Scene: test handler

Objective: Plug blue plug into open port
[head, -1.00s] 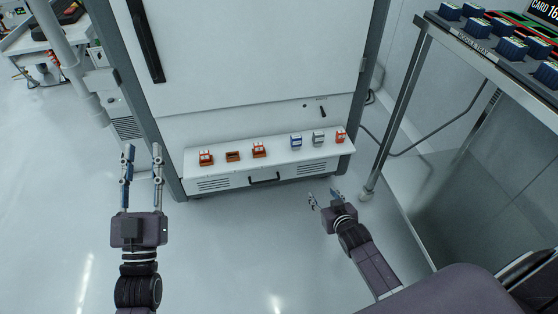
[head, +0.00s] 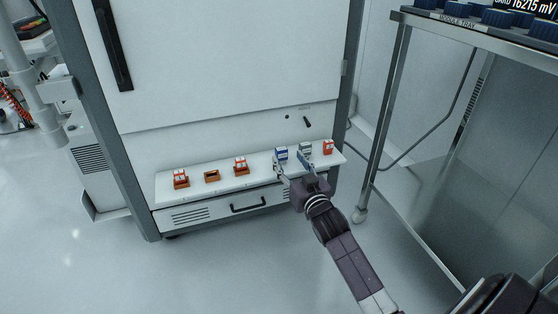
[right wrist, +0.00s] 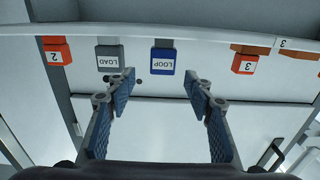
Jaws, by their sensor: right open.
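The blue plug (head: 281,154) stands on the white ledge of the cabinet. In the right wrist view the blue plug (right wrist: 162,61), marked LOOP, appears upside down, ahead of the gap between the fingers. My right gripper (head: 291,167) is open and empty at the ledge's front, close to the blue plug and the grey plug. In the right wrist view its fingers (right wrist: 160,82) are spread apart. The open port (head: 212,176) is an empty orange socket on the ledge's left half, between two filled orange sockets. My left gripper is out of view.
A grey plug (head: 305,149), marked LOAD, and an orange-red plug (head: 328,147) stand right of the blue one. Filled orange sockets (head: 181,180) (head: 241,167) flank the open port. A cabinet handle (head: 249,207) is below. A metal-framed table (head: 385,110) stands right.

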